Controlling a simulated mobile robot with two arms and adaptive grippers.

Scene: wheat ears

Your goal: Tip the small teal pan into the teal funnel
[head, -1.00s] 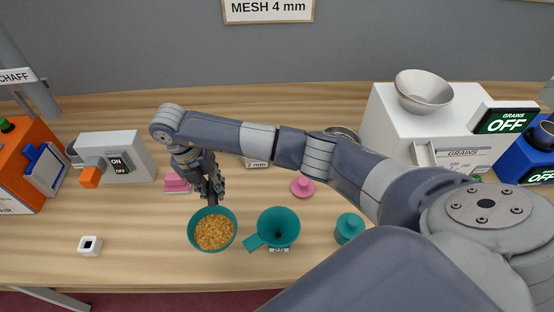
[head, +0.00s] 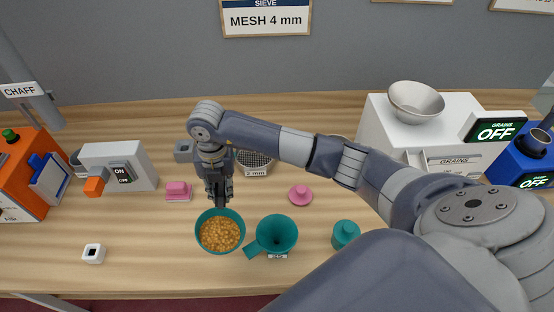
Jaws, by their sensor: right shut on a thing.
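The small teal pan (head: 220,212) is full of golden grains (head: 221,234) and looks level. My right gripper (head: 221,203) is shut on the pan's far side, where its handle is mostly hidden by the fingers. The teal funnel (head: 277,231) is just right of the pan, its wide mouth facing up and a flat tab pointing lower left. Pan and funnel rims lie close together in the picture; I cannot tell the height between them. My left gripper is not in view.
A teal lidded jar (head: 345,233) stands right of the funnel. A pink knob-topped piece (head: 300,195) and a pink block (head: 178,191) lie behind. A 2 mm sieve (head: 254,164) is partly behind my right arm. A small white cube (head: 93,254) sits front left.

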